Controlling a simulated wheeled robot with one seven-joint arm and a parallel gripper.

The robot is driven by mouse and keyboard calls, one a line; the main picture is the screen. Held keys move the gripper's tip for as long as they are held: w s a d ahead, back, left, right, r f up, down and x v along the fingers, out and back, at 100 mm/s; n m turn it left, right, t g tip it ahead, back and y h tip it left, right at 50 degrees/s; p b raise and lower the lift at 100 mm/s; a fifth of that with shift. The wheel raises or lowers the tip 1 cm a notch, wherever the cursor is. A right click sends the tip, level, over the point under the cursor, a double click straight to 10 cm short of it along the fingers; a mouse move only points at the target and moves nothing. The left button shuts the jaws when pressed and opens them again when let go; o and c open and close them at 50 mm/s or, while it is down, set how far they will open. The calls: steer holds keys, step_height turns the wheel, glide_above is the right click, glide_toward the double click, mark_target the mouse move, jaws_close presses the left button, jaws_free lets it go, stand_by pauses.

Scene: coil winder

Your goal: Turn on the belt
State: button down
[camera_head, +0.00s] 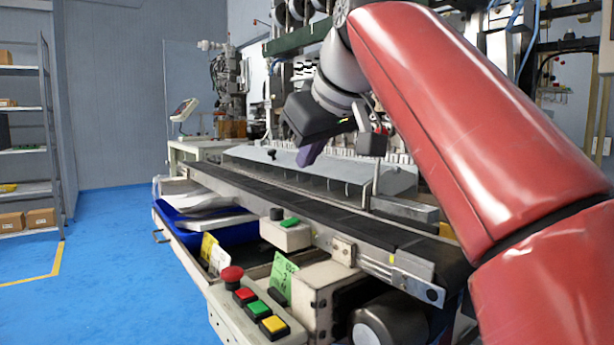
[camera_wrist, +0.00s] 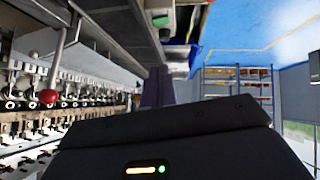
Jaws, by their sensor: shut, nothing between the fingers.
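The black conveyor belt (camera_head: 330,213) runs diagonally from the back left to the front right. A small beige switch box (camera_head: 286,236) with a green button (camera_head: 290,222) and a black button (camera_head: 277,214) is fixed to its near side. A control panel (camera_head: 238,315) at the front has a red mushroom button (camera_head: 232,275) and red, green (camera_head: 258,309) and yellow push buttons. My gripper (camera_head: 307,156) is shut and empty, above and beyond the belt, apart from all the buttons. Its dark fingers (camera_wrist: 157,88) also show in the wrist view.
A blue tray (camera_head: 215,232) sits below the belt's left side. A winding machine with a grey cover (camera_head: 330,172) stands behind the belt. A thin upright metal rod (camera_head: 375,187) stands near my gripper. Shelves (camera_head: 25,150) stand at the left, with clear blue floor between.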

steer(key=b, duration=0.2)
glide_above(298, 228)
steer(key=f, duration=0.4)
steer(key=a+f, duration=0.1)
steer(key=f, duration=0.1)
steer(key=shift+s+f, duration=0.15)
steer(key=shift+f, duration=0.1)
steer(key=shift+d+f+b, duration=0.25)
steer(key=shift+f+b, duration=0.35)
steer(key=shift+f, duration=0.25)
steer(key=shift+d+f+b, duration=0.25)
steer(key=shift+f+b, duration=0.15)
steer(key=shift+f, duration=0.5)
